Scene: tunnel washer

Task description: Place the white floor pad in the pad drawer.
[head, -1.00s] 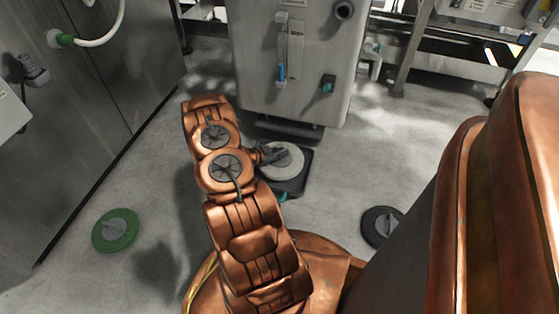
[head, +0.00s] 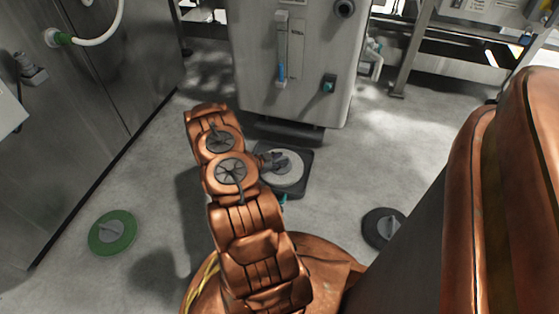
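The white floor pad (head: 288,178) is a pale disc with a grey grip on top. It lies over the dark square pad drawer (head: 302,187), which juts out at floor level below the front of the grey machine. I cannot tell whether the pad rests in the drawer or is held just above it. My gripper (head: 278,160) reaches in from the left and is at the pad's central grip. Its fingers are small, dark and merge with the grip, so their opening is unclear.
A green floor pad (head: 112,233) lies on the floor at left, and a black one (head: 382,229) at right. The grey machine (head: 290,60) stands behind the drawer. A steel cabinet wall (head: 90,90) bounds the left. Floor between pads and drawer is clear.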

